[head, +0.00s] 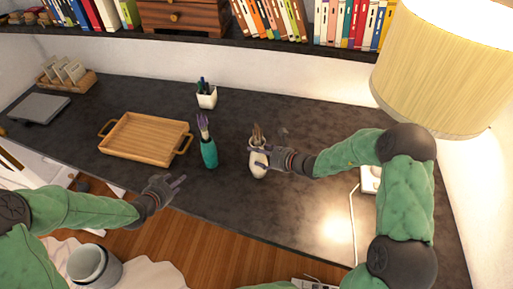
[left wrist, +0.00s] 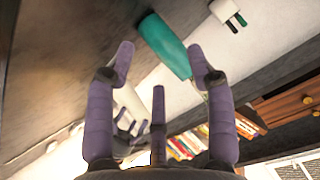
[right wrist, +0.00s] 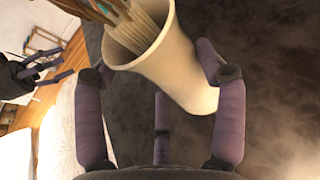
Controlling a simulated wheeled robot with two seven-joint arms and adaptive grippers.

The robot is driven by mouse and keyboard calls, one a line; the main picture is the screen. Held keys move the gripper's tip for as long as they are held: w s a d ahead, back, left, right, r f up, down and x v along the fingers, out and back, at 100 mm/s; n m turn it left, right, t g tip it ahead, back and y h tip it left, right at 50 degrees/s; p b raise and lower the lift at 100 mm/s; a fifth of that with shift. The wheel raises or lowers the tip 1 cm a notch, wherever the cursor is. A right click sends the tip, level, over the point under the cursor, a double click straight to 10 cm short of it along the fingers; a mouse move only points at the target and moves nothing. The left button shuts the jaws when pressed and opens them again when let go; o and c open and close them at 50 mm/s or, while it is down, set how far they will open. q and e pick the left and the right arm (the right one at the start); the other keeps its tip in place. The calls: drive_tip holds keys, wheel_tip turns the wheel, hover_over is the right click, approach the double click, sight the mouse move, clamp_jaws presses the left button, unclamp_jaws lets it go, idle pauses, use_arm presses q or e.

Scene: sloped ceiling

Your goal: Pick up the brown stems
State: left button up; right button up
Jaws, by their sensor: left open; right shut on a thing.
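The brown stems (head: 257,131) stand in a cream-white vase (head: 258,168) right of the middle of the dark counter. My right gripper (head: 266,160) is shut on the vase from its right side. In the right wrist view the vase (right wrist: 165,70) is tilted between the fingers, and the stems (right wrist: 118,12) stick out of its mouth, partly cut off by the frame. My left gripper (head: 180,183) is open and empty near the counter's front edge, left of the vase. In the left wrist view its fingers (left wrist: 160,65) are spread, with the teal vase beyond.
A teal vase (head: 209,154) with purple stems stands left of the cream-white vase. A wooden tray (head: 146,137), a white pen cup (head: 207,97) and a grey laptop (head: 38,107) are on the counter. A large lamp shade (head: 435,75) hangs over the right side. Bookshelf is behind.

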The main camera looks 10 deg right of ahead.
use_arm(q)
drive_tip(key=w+d+r+m+t, duration=0.1)
drive_tip(key=w+d+r, duration=0.45)
drive_tip(key=r, duration=0.35)
drive_tip(key=w+d+r+m, duration=0.1)
drive_tip(key=w+d+r, duration=0.3)
drive_tip(key=w+r, duration=0.4)
drive_tip(key=w+d+r+t, duration=0.1)
drive_tip(key=w+d+r, duration=0.4)
drive_tip(key=r, duration=0.5)
drive_tip(key=m+g+y, duration=0.4)
drive_tip(key=m+g, duration=0.8)
hover_over(256, 139)
drive_tip(key=w, duration=0.2)
drive_tip(key=f, duration=0.5)
drive_tip(key=shift+s, duration=0.2)
drive_tip(key=shift+s+d, duration=0.1)
drive_tip(key=shift+s, duration=0.15)
drive_tip(key=shift+s+f, duration=0.1)
drive_tip(key=shift+f, duration=0.15)
wheel_tip(256, 139, down, 11)
drive_tip(key=shift+s+f, duration=0.15)
drive_tip(key=shift+f, duration=0.05)
